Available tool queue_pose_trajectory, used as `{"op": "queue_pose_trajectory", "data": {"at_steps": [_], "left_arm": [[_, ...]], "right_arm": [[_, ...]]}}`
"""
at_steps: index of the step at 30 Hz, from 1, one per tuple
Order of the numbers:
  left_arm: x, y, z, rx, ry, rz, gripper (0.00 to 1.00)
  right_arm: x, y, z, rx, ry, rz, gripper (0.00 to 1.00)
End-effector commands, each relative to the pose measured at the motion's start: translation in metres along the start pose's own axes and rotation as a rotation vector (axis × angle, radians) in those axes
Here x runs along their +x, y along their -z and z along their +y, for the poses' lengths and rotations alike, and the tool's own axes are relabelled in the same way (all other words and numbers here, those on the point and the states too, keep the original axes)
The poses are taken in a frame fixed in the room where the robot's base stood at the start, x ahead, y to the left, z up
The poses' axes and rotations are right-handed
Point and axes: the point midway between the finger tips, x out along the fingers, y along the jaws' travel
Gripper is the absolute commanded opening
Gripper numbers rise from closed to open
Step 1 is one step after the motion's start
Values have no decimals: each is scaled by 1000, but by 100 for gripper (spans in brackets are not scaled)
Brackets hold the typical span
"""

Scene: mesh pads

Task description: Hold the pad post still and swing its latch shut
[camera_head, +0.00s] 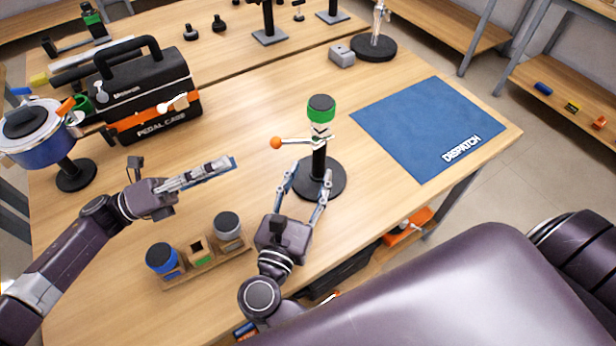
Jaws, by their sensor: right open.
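The pad post (319,160) is a black upright on a round black base (333,187), with a clear section and a green, black-topped head (321,110). Its latch (294,141) is a thin arm sticking out to the left below the head and ending in an orange ball (276,142). My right gripper (310,170) is open, its fingers on either side of the lower post; I cannot tell whether they touch it. My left gripper (232,164) is left of the post, pointing right, apart from the orange ball. Its fingers are seen side-on, so their gap is hidden.
A blue mat (418,125) marked DISPATCH lies right of the post. A wooden rack (205,262) with jars stands at the front edge. A black and orange case (150,95) and a blue-headed post (38,138) stand left. Bare table lies behind the post.

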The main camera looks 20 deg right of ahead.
Motion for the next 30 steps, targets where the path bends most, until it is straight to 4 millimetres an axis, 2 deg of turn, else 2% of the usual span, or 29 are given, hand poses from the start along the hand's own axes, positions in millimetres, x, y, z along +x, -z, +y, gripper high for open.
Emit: {"op": "queue_pose_trajectory", "data": {"at_steps": [9,15,26,30], "left_arm": [[0,0,0,0,0,0,29],[0,0,0,0,0,0,29],[0,0,0,0,0,0,29],[0,0,0,0,0,0,29]], "right_arm": [[45,-1,0,2,1,-4,43],[68,-1,0,1,-1,-3,43],[75,0,0,0,0,0,43],[75,0,0,0,-1,-1,31]]}}
